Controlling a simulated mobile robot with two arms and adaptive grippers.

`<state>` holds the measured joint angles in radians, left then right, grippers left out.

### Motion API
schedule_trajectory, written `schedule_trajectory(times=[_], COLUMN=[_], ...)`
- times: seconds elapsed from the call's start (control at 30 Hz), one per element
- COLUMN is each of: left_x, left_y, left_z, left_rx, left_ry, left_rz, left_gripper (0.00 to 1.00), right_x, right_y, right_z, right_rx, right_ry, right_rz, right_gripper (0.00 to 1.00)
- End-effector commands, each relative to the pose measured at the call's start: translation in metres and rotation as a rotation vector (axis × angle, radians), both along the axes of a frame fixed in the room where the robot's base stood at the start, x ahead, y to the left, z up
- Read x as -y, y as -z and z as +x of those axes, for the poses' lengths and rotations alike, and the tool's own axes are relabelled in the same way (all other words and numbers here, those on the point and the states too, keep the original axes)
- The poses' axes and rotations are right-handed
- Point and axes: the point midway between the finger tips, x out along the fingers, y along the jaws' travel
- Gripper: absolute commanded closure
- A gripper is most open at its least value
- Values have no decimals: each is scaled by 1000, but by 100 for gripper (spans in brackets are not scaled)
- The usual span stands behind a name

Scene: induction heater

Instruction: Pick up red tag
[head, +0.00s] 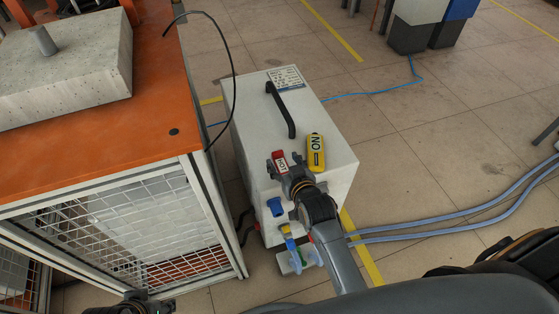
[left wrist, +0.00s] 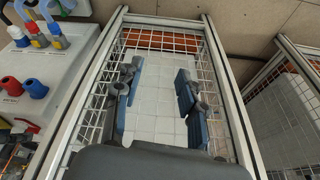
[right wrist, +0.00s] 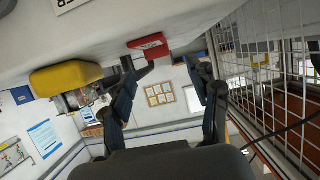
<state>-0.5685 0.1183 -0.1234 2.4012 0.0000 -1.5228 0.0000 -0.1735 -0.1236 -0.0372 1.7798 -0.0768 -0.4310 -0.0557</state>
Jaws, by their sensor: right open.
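The red tag (head: 281,161) lies on top of the white heater box, near its front edge. In the right wrist view the red tag (right wrist: 148,42) shows just beyond the left fingertip. My right gripper (head: 280,165) is over the box's front edge, close to the tag. In the right wrist view its fingers (right wrist: 170,75) are apart with nothing between them; whether one touches the tag is unclear. My left gripper (left wrist: 158,85) is open and empty, facing the mesh side of the orange table's frame. In the head view only part of the left arm shows at the bottom edge.
The orange table (head: 165,100) with mesh sides stands close on the left.

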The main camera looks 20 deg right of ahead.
Motion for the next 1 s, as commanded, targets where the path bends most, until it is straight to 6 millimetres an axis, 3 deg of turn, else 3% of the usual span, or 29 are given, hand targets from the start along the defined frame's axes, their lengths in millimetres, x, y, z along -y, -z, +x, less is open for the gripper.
schedule_trajectory(times=[0.17, 0.4, 0.67, 0.7, 0.93, 1.0], left_x=[-1, -1, -1, -1, -1, -1], left_y=[-15, -2, -2, -2, -2, -2], left_z=[-6, -6, -6, -6, -6, -6], left_rx=[12, 10, 10, 10, 10, 10], left_ry=[-1, -1, -1, -1, -1, -1], left_rz=[0, 0, 0, 0, 0, 0], left_gripper=[60, 60, 60, 60, 60, 60], right_x=[1, 1, 1, 1, 1, 1], right_y=[10, 24, 24, 24, 24, 24], right_z=[14, 43, 46, 46, 46, 46], right_rx=[0, 0, -1, -1, -1, -1], right_ry=[0, -1, -1, -1, -1, -1], right_rz=[0, -1, 0, 0, 0, 0], right_gripper=[40, 40, 40, 42, 88, 88])
